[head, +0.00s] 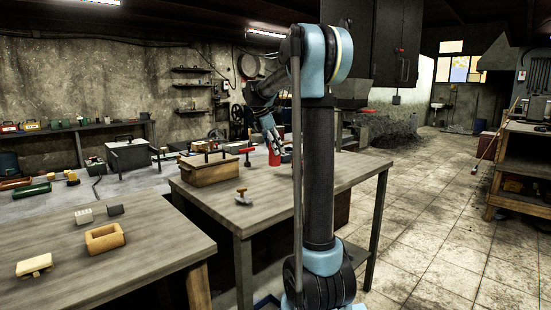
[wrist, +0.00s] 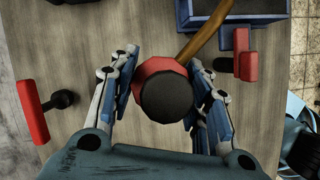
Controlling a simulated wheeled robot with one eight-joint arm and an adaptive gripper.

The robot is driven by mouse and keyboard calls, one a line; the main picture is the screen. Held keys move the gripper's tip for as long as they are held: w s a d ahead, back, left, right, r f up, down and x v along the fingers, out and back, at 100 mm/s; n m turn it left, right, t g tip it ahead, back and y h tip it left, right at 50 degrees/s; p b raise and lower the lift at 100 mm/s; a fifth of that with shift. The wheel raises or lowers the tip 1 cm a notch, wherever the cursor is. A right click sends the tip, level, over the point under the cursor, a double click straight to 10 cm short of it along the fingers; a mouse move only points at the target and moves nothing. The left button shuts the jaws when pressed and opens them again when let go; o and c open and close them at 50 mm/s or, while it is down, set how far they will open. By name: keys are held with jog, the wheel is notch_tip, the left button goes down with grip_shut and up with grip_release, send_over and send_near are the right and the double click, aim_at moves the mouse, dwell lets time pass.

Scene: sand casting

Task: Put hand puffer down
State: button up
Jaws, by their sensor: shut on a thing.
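The hand puffer, a red round body with a black knob-like top, sits between my fingers in the wrist view (wrist: 167,95). In the head view its red part (head: 274,158) shows at the far side of the middle wooden table (head: 335,182). My gripper (wrist: 168,72) is shut on it, one finger on each side, seen from above. In the head view my gripper (head: 274,147) points down over the table. I cannot tell whether the puffer's base touches the tabletop; its lower part is hidden.
A wooden box (head: 210,172), a red-handled tool (head: 247,151) and a tan-handled tool (head: 243,197) stand on the table. Close by in the wrist view are two red-topped tools (wrist: 32,110) (wrist: 246,55), a wooden handle (wrist: 206,30) and a dark blue box (wrist: 183,14).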

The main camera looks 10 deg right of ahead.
jog(key=shift+f, duration=1.85)
jog(key=o, duration=1.3)
jog(key=shift+c, duration=0.2)
jog(key=v, duration=1.2)
